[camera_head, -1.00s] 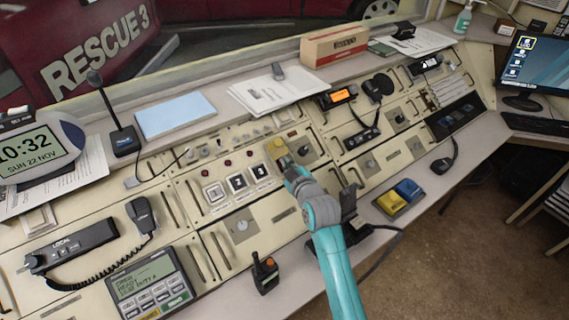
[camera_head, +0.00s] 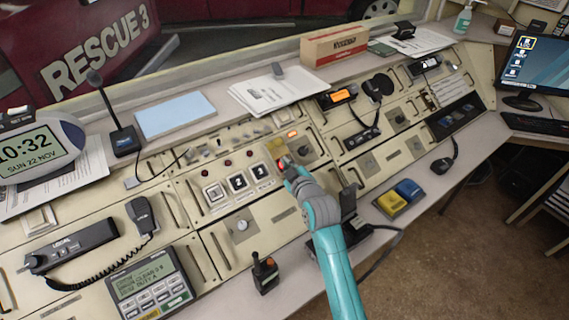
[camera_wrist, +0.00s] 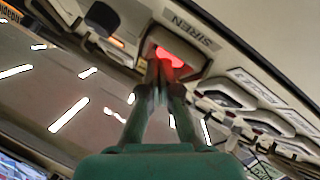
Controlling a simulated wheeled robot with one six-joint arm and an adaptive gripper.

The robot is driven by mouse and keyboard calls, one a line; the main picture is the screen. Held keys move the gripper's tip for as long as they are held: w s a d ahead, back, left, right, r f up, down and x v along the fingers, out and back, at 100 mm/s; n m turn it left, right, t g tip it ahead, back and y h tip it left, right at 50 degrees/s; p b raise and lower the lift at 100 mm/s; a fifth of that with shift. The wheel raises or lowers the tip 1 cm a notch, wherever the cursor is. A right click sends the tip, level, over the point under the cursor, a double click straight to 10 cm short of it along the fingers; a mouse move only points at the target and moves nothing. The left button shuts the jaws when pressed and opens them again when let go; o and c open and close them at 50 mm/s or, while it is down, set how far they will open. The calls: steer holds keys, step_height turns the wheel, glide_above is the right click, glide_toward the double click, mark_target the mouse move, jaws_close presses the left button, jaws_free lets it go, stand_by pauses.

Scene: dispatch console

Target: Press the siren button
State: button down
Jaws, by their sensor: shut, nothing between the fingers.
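The siren button (camera_wrist: 172,54) glows red inside a pale square frame in the wrist view, next to the printed SIREN label (camera_wrist: 193,33). In the head view its yellow surround (camera_head: 276,146) sits on the console, with a red glow just at my gripper's tip. My gripper (camera_wrist: 158,72) is shut and empty. Its fingertips are right at the lower part of the lit button and hide some of it. I cannot tell whether they touch it. In the head view my gripper (camera_head: 288,165) partly covers the button.
Three square white-framed buttons (camera_head: 238,182) lie just left of my gripper. A dark knob (camera_head: 303,148) is close on the right. An orange lamp (camera_head: 293,133) is lit above.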

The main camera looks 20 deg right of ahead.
steer(key=shift+s+d+r, duration=0.15)
steer(key=shift+s+r, duration=0.2)
steer(key=shift+r, duration=0.2)
steer(key=shift+s+d+r, duration=0.15)
steer(key=shift+s+r, duration=0.3)
steer(key=shift+r, duration=0.25)
steer(key=shift+s+d+r, duration=0.1)
steer(key=shift+s+r, duration=0.3)
steer(key=shift+r, duration=0.35)
steer(key=shift+s+d+r, duration=0.15)
steer(key=shift+s+r, duration=0.3)
steer(key=shift+r, duration=0.25)
